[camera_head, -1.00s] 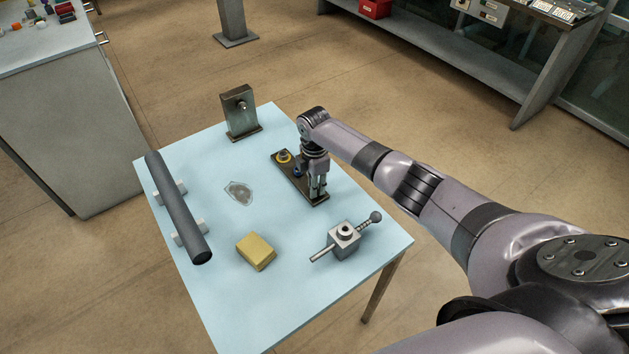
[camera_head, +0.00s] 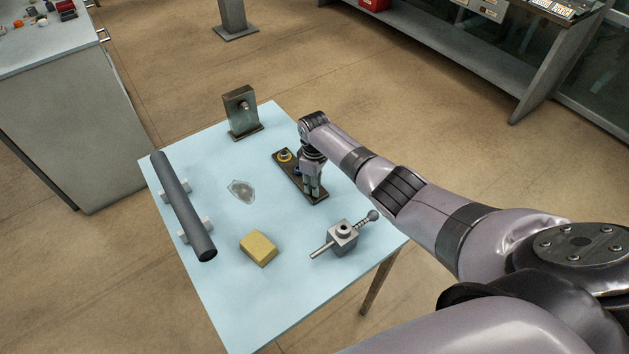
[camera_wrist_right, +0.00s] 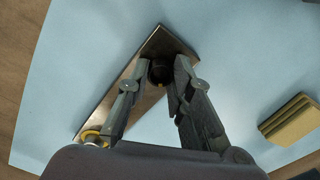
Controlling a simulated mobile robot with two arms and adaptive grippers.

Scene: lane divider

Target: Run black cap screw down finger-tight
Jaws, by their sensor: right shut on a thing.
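The black cap screw (camera_wrist_right: 160,72) shows in the right wrist view as a dark round head between my right gripper's fingertips (camera_wrist_right: 157,78), near one end of a dark metal plate (camera_wrist_right: 165,45). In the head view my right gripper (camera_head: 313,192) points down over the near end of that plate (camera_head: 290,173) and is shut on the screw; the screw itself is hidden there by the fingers. How far the screw sits in the plate cannot be told. My left gripper is not in view.
On the light blue table (camera_head: 215,290) are a yellow block (camera_head: 258,249), a grey clamp-like block with a rod (camera_head: 342,236), a dark bar on white supports (camera_head: 183,205), an upright metal bracket (camera_head: 241,110) and a clear flat piece (camera_head: 241,192).

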